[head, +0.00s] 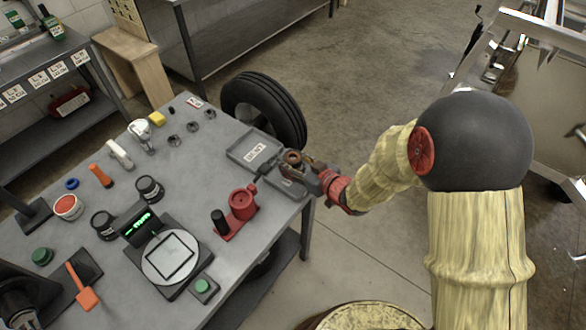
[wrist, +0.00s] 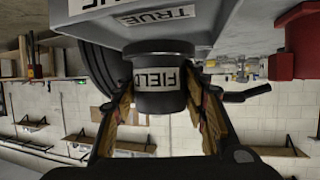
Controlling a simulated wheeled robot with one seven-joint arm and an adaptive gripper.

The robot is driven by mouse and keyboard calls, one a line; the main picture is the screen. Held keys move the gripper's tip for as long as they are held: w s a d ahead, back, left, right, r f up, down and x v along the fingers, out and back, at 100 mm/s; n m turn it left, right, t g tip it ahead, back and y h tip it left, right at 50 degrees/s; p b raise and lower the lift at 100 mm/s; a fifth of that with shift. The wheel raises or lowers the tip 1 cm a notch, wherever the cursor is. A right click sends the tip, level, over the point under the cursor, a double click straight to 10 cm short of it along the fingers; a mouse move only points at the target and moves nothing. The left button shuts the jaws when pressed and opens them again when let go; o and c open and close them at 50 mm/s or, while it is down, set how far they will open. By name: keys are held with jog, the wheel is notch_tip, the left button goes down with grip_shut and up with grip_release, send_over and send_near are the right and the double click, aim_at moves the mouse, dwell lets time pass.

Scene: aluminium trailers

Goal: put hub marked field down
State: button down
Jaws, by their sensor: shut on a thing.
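My gripper (head: 300,163) is shut on a dark round hub (wrist: 163,75) with a white label reading FIELD. The fingers hold it from both sides in the wrist view, where the picture is upside down. In the head view the hub (head: 292,157) shows a brownish centre and sits over the right part of a grey tray near the table's far right edge. The tray's left part (head: 240,155) carries a white label; in the wrist view the tray (wrist: 225,12) has a label reading TRUE. I cannot tell whether the hub touches the tray.
A red fixture (head: 242,205) with a black knob stands near the tray. A scale (head: 170,257) with a lit green display is in front. Two dark hubs (head: 148,189) (head: 103,224) stand left of it.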

jog(key=shift+w+f, duration=0.25)
jog(key=shift+w, duration=0.05)
jog(key=shift+f+b, duration=0.85)
jog(key=shift+f, duration=0.55)
jog(key=shift+f, duration=0.1)
jog(key=c, duration=1)
grip_release()
jog(key=shift+s+f, duration=0.1)
jog(key=shift+f, duration=0.05)
